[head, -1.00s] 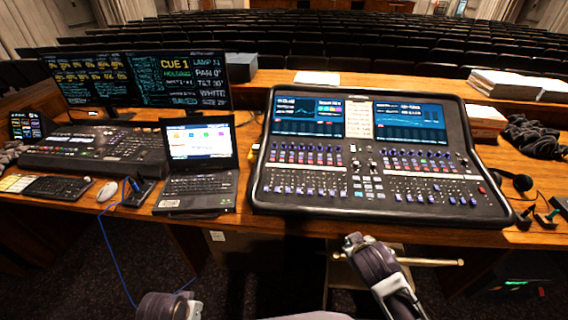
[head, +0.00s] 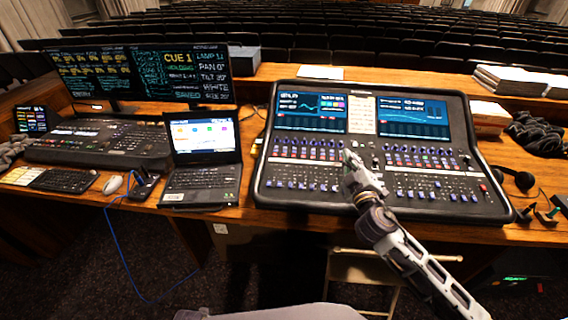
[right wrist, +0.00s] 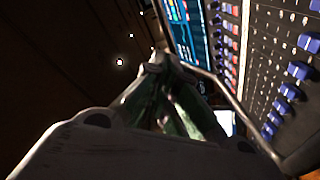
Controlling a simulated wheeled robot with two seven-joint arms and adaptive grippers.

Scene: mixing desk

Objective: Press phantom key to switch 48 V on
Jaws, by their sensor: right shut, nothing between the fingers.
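The mixing console (head: 262,190) stands on the desk with two lit screens, rows of knobs and blue-capped faders. In the right wrist view the console (right wrist: 255,75) fills the right side, tilted. My right gripper (head: 349,158) is shut and empty, over the middle of the console, its tips near the central strip of small keys below the screens. In the right wrist view its fingertips (right wrist: 156,64) are together. Contact with the console cannot be told. The phantom key cannot be picked out; the keys are small and the gripper covers part of them. My left gripper is out of view.
A laptop (head: 203,180) stands left of the console, beside a lighting desk (head: 95,140) and two monitors (head: 140,75). Headphones (head: 522,180) lie at the right. Papers (head: 511,80) lie at the back right. A folding chair (head: 360,268) stands before the desk.

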